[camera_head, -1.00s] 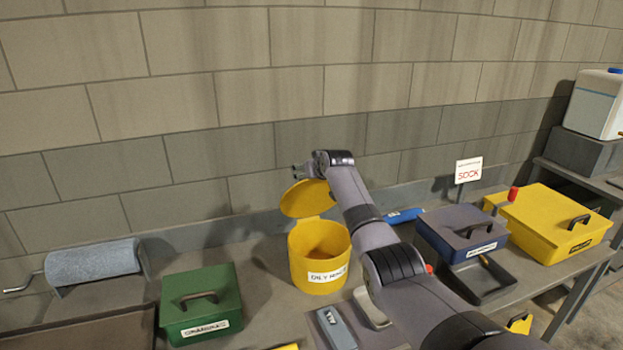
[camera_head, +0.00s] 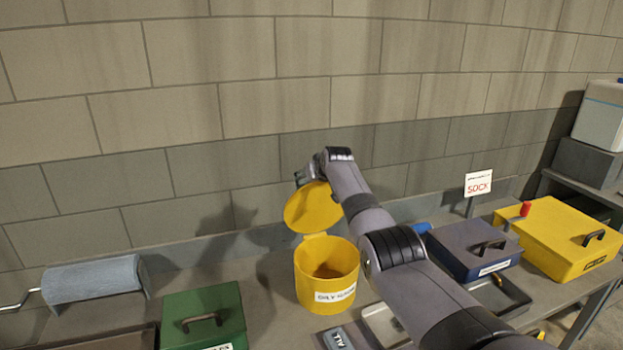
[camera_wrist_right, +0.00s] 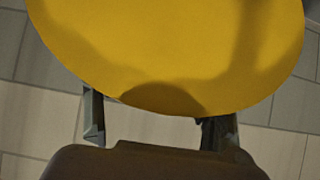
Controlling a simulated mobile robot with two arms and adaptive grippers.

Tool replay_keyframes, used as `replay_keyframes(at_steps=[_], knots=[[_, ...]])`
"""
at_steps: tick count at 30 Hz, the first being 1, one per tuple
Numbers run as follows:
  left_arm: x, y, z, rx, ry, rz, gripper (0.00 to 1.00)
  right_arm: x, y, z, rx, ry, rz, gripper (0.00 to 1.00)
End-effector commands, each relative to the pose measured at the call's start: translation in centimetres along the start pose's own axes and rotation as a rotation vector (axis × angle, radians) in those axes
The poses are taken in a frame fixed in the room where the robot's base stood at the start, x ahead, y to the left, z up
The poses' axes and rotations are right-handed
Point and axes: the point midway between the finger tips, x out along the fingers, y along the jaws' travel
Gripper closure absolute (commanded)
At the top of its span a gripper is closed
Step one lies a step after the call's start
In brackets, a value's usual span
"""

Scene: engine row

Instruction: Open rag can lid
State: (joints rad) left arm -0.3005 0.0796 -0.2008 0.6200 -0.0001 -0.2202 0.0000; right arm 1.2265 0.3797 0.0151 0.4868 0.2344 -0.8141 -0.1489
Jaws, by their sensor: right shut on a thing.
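The yellow rag can (camera_head: 326,273) stands upright on the bench, its mouth open and its label facing me. Its round yellow lid (camera_head: 314,208) is tilted up on the hinge at the back of the can. My right gripper (camera_head: 303,177) is at the lid's upper edge, partly hidden behind my wrist, and is shut on the lid. In the right wrist view the lid (camera_wrist_right: 170,45) fills the upper part, with one finger on each side of its edge. My left gripper is in neither view.
A green box (camera_head: 204,318) stands left of the can and a blue roll (camera_head: 92,279) further left. A dark blue box (camera_head: 474,246) and a yellow box (camera_head: 566,236) stand to the right. The block wall (camera_head: 180,170) is close behind.

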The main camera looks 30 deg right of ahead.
Motion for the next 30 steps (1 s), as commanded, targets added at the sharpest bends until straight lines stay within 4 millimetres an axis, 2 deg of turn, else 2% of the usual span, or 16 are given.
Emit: replay_keyframes(at_steps=[1,5,6,9,12,23,30], knots=[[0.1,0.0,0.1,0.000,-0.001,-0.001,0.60,0.6,0.2,1.5,-0.001,-0.028,0.003,0.88],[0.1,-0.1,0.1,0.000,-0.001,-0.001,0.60,0.6,0.2,1.5,-0.001,-0.029,0.003,0.88],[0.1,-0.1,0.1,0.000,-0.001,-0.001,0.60,0.6,0.2,1.5,-0.001,-0.029,0.003,0.36],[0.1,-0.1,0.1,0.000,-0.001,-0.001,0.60,0.6,0.2,1.5,-0.002,-0.029,0.003,0.29],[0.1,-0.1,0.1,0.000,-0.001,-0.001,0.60,0.6,0.2,1.5,-0.003,-0.028,0.003,0.23],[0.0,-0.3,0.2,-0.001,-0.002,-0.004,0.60,0.3,0.1,1.0,-0.002,-0.018,0.002,0.23],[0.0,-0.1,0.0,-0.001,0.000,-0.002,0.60,-0.9,0.2,0.7,-0.001,-0.013,0.001,0.23]])
